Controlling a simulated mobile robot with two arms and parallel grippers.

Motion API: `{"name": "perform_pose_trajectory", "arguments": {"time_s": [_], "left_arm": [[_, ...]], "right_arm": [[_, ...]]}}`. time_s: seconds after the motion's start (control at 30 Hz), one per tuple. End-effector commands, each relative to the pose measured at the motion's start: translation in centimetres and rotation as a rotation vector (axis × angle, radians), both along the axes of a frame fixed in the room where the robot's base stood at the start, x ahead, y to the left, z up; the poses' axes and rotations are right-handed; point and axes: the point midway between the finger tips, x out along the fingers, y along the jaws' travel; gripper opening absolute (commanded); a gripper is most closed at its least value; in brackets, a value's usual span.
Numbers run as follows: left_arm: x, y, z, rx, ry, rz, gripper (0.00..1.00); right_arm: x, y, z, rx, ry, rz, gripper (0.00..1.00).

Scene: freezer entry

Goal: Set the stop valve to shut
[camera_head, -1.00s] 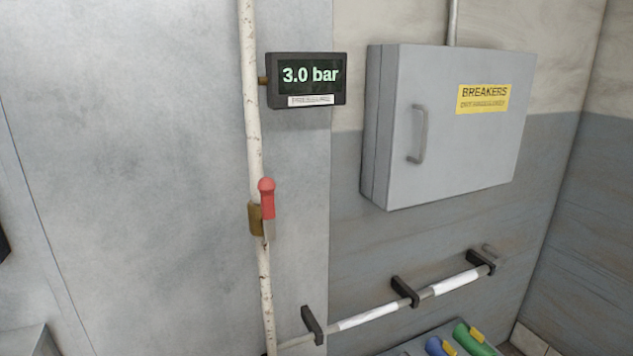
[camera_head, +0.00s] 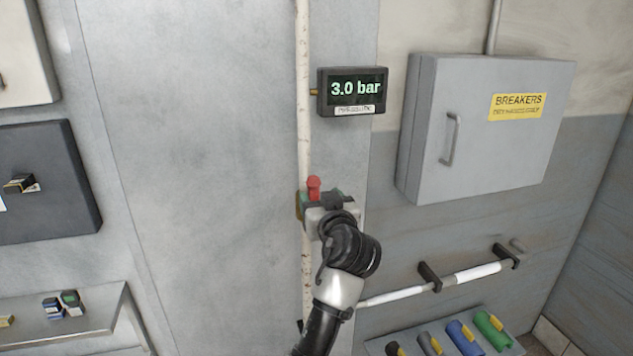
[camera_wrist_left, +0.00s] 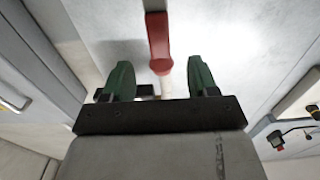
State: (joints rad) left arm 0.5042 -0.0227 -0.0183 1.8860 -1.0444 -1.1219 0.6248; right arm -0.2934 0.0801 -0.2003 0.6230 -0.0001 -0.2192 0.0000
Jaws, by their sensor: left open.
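The stop valve's red lever (camera_head: 314,186) points up along the white vertical pipe (camera_head: 303,130). The valve body is mostly hidden behind my left gripper (camera_head: 308,201), which is at the valve on the wall. In the left wrist view, my left gripper (camera_wrist_left: 160,80) is open, with its green fingers on either side of the line of the red lever (camera_wrist_left: 158,42). The lever's rounded end lies near the gap between the fingers, and I see no clear contact. A pressure display (camera_head: 352,91) on the pipe reads 3.0 bar. My right gripper is not in view.
A grey breaker box (camera_head: 470,140) with a handle hangs on the right. Below it, a horizontal rail (camera_head: 465,275) sits in black brackets, above a panel of coloured cylinders (camera_head: 465,336). A shelf (camera_head: 95,322) and dark panel (camera_head: 50,185) are at left. The wall between is bare.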

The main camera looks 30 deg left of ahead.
Motion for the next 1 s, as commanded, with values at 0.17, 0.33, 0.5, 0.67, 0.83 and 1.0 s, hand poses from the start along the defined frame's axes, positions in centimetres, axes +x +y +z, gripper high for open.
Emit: {"name": "perform_pose_trajectory", "arguments": {"time_s": [0.17, 0.33, 0.5, 0.67, 0.83, 1.0], "left_arm": [[2.1, 2.4, 0.4, 0.003, 0.002, 0.001, 0.59], [3.2, 3.6, 0.2, 0.002, 0.001, -0.001, 0.59], [3.4, 4.0, 0.0, 0.000, 0.000, -0.001, 0.59], [3.4, 3.9, -0.1, 0.000, 0.000, -0.002, 0.59], [3.4, 3.9, -0.1, 0.000, 0.000, -0.002, 0.36], [3.4, 3.9, -0.1, 0.001, 0.001, -0.002, 0.10]], "right_arm": [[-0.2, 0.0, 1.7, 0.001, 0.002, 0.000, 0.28], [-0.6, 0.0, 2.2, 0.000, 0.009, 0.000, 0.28], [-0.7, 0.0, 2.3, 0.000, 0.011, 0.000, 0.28], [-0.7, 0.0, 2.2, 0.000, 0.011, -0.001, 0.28], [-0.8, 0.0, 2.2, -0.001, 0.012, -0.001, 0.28], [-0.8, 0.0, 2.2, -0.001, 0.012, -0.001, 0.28]]}}
